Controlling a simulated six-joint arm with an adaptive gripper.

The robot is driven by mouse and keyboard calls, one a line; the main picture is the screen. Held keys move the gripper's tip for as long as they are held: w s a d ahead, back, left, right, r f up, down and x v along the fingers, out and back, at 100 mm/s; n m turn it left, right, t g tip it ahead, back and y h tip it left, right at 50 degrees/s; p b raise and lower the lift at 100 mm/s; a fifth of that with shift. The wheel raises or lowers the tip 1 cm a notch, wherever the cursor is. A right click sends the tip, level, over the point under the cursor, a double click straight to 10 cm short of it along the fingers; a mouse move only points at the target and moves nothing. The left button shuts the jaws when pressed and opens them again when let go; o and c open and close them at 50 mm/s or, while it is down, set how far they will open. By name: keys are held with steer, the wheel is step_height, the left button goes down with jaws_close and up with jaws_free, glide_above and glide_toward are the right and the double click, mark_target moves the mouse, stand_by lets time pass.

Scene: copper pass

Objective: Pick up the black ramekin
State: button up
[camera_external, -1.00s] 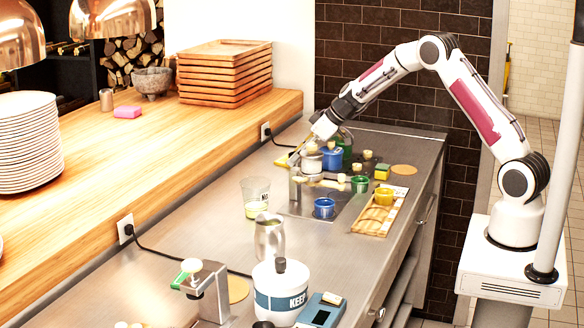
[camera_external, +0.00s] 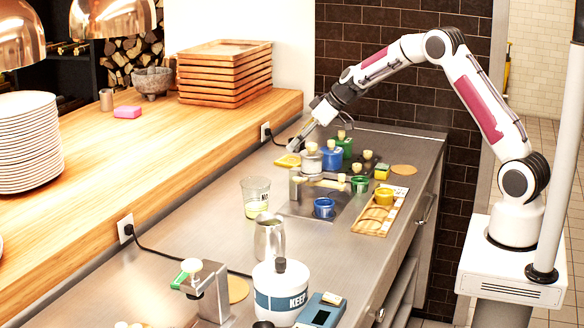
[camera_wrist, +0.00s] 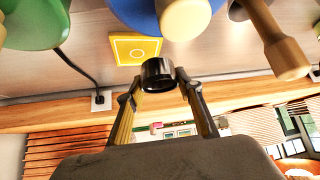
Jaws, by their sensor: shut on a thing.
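The black ramekin (camera_wrist: 158,74) is small, round and glossy. It sits between the two fingertips of my gripper (camera_wrist: 160,82) in the wrist view, and the gripper is shut on it. In the external view my gripper (camera_external: 297,144) is at the far end of the steel counter, close to the wooden ledge and behind the group of coloured pots. The ramekin is too small and dark to make out clearly there.
A yellow square (camera_wrist: 135,48) lies on the counter near the ramekin; it also shows in the external view (camera_external: 287,161). A blue pot (camera_external: 331,157) and a green pot (camera_external: 345,147) stand just right of my gripper. Stacked wooden trays (camera_external: 225,72) are on the ledge.

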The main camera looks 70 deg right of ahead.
steer(key=shift+r, duration=2.6)
steer(key=shift+d, duration=0.1)
steer(key=d, duration=0.3)
steer(key=shift+r, duration=0.15)
glide_above(291, 161)
steer(key=s, duration=0.3)
steer(key=shift+d+f, duration=0.2)
steer(key=shift+f, duration=1.4)
steer(key=shift+d+f, duration=0.2)
steer(key=shift+f, duration=1.35)
steer(key=shift+f, duration=1.85)
